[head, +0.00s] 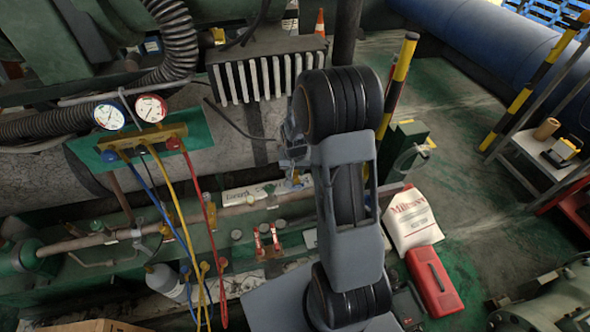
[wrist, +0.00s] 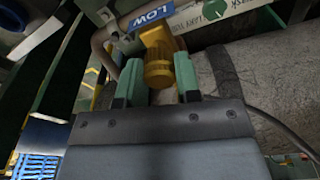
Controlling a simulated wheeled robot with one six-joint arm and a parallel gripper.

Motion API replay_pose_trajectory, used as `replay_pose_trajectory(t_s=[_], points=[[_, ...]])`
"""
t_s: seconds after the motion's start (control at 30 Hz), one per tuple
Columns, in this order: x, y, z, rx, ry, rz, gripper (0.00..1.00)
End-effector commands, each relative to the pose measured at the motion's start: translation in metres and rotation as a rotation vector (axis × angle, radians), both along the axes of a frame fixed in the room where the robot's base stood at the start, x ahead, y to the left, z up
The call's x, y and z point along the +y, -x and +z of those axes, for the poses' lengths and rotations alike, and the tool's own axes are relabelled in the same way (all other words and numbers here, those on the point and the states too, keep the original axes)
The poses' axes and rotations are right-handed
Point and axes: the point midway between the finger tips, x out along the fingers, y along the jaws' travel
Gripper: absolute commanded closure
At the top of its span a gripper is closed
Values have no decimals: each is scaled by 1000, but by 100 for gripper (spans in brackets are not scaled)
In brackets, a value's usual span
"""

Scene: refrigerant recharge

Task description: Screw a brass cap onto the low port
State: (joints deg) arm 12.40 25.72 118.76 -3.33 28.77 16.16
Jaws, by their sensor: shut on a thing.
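The brass cap (wrist: 158,74) sits between the two green fingers of my gripper (wrist: 160,84) in the wrist view. My gripper is shut on it. The low port (wrist: 156,38) is a brass fitting directly beyond the cap and in line with it, beside a blue LOW label (wrist: 152,16). The cap and the port look close together or touching; I cannot tell whether the threads are engaged. In the head view my arm hides most of the gripper, the cap and the port.
A gauge manifold (head: 146,140) with blue, yellow and red hoses hangs at the left in the head view. A grey finned block (head: 265,76) is behind my arm. A white bag (head: 410,217) and a red toolbox (head: 434,280) stand at the right. A pipe runs close to the port.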

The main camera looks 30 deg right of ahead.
Motion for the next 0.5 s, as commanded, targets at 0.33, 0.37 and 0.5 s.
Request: replay_pose_trajectory(t_s=[0.33,0.37,0.5], points=[[1,1,-4,4,-1,-152,92],[1,1,-4,4,-1,-178,92],[1,1,-4,5,-2,-272,92]])
